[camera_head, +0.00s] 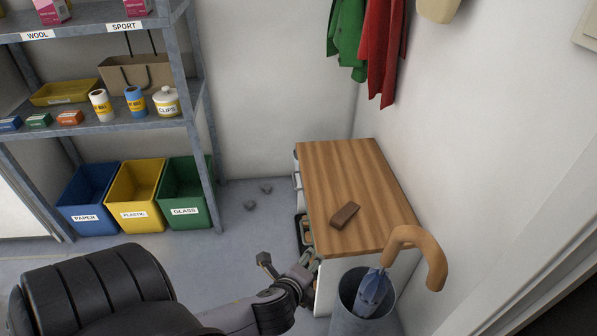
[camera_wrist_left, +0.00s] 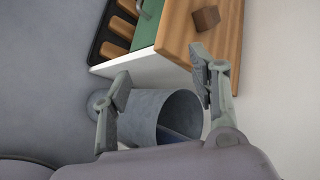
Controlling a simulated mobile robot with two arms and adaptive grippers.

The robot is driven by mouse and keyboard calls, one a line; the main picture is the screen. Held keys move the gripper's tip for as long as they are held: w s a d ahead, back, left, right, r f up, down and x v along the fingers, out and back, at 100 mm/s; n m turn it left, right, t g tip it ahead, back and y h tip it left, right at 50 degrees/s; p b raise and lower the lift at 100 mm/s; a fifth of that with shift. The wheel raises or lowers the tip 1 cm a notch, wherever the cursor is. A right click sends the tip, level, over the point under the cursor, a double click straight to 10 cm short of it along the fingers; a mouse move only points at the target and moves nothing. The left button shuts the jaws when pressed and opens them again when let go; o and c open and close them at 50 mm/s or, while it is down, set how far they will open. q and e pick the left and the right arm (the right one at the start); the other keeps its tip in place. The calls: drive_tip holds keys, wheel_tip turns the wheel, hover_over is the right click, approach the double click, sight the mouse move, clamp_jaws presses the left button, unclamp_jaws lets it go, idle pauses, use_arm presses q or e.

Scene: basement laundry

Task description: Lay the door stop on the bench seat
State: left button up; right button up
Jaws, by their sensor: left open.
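The door stop (camera_head: 344,215) is a small brown block or wedge. It lies on the wooden bench seat (camera_head: 345,165), near the front edge in the head view. It also shows in the left wrist view (camera_wrist_left: 207,18), on the wooden top (camera_wrist_left: 228,50) beyond the fingers. My left gripper (camera_head: 307,262) is beside the front left corner of the bench, apart from the door stop. In the left wrist view its two fingers (camera_wrist_left: 160,80) are spread with nothing between them, and a grey bin shows behind. My right gripper is not in view.
A grey bin (camera_head: 345,318) with a blue umbrella (camera_head: 372,292) stands at the bench's front, its curved handle (camera_head: 418,245) rising beside the seat. Coats (camera_head: 380,50) hang above. A black tray (camera_wrist_left: 100,30) sits by the bench. Shelves and coloured bins (camera_head: 185,190) stand left.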

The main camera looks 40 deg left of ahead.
use_arm(q)
drive_tip(key=s+d+n+g+h, duration=0.4)
drive_tip(key=s+d+n+g, duration=0.2)
drive_tip(key=s+d+n, duration=0.4)
drive_tip(key=s+n, duration=0.3)
drive_tip(key=n, duration=0.2)
drive_tip(key=shift+s+r, duration=0.2)
drive_tip(key=shift+r, duration=0.2)
